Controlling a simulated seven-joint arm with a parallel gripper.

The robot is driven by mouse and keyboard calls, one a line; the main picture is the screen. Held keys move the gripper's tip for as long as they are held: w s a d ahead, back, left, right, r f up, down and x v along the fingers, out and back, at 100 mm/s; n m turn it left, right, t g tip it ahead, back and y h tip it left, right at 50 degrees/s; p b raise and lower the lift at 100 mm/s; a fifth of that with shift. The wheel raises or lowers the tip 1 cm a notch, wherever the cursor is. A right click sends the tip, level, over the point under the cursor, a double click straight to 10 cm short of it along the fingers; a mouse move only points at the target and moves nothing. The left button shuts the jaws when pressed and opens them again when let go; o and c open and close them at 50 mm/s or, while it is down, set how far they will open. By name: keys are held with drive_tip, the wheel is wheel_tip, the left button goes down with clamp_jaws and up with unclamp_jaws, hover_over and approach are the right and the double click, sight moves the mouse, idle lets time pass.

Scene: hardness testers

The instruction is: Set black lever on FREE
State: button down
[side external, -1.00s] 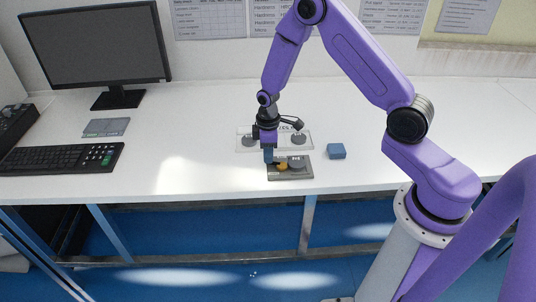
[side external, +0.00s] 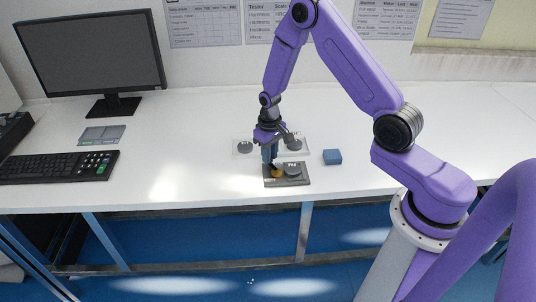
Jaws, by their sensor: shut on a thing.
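A dark grey base plate (side external: 300,181) lies on the white table near its front edge. It carries a grey round disc (side external: 292,169) and a brass-yellow part (side external: 277,173). My gripper (side external: 269,164) points down over the left part of this plate, just left of and above the yellow part. It is shut on a small dark part there, apparently the black lever; the fingers hide most of it. The lettering on the plate is too small to read, so I cannot tell which mark the lever points at.
A pale clear plate with grey discs (side external: 245,147) lies just behind the base, partly covered by my gripper. A blue block (side external: 332,157) stands to the right. A keyboard (side external: 58,167), a small grey pad (side external: 102,135) and a monitor (side external: 90,55) are at the left.

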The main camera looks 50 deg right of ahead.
drive_tip(key=shift+s+d+m, duration=0.1)
drive_tip(key=shift+m, duration=0.3)
drive_tip(key=c, duration=1)
unclamp_jaws()
wheel_tip(320, 180, up, 18)
drive_tip(key=shift+f, duration=0.25)
